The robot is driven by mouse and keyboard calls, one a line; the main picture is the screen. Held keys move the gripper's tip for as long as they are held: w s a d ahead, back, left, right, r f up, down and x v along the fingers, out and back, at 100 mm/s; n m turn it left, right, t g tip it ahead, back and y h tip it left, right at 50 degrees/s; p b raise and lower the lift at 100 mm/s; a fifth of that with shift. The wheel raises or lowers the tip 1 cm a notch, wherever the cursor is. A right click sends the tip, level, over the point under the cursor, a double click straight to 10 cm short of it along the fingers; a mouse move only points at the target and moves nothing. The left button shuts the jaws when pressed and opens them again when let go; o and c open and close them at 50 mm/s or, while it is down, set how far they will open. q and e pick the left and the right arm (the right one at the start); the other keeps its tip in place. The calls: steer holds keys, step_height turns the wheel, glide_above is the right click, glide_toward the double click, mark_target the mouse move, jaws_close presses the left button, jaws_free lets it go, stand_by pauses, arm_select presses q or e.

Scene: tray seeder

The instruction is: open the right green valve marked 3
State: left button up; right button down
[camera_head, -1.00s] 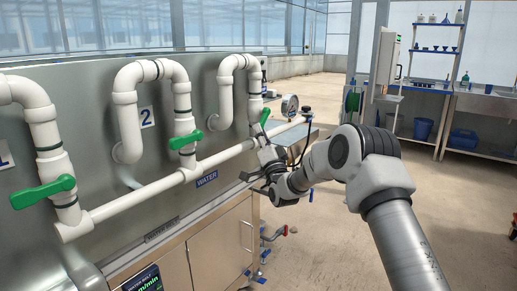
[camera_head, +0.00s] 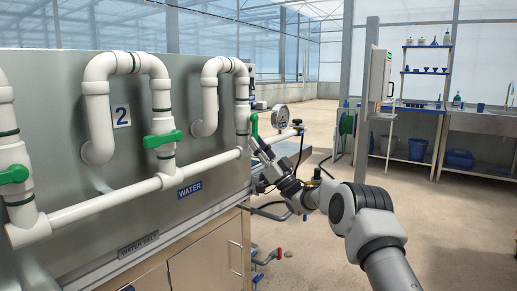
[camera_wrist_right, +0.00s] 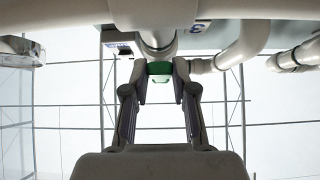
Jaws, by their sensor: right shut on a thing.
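The right green valve handle (camera_head: 254,125) is on the rightmost white pipe, just above the horizontal pipe, and points roughly upward. My right gripper (camera_head: 256,142) is at this handle, reaching in from the lower right. In the right wrist view, the green handle (camera_wrist_right: 160,68) lies between the fingertips of my right gripper (camera_wrist_right: 160,74), which is shut on it. My left gripper is not in view.
The middle green valve (camera_head: 163,139) stands by the 2 plate, and another green valve (camera_head: 14,174) is at far left. A horizontal white pipe (camera_head: 110,198) runs below them. A pressure gauge (camera_head: 280,115) is just beyond the right valve. Open floor lies to the right.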

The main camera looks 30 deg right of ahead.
steer(key=shift+d+f+n, duration=0.15)
steer(key=shift+n, duration=0.25)
steer(key=c, duration=0.9)
jaws_free()
steer(key=v, duration=1.2)
steer(key=shift+d, duration=0.1)
steer(key=shift+w, duration=0.1)
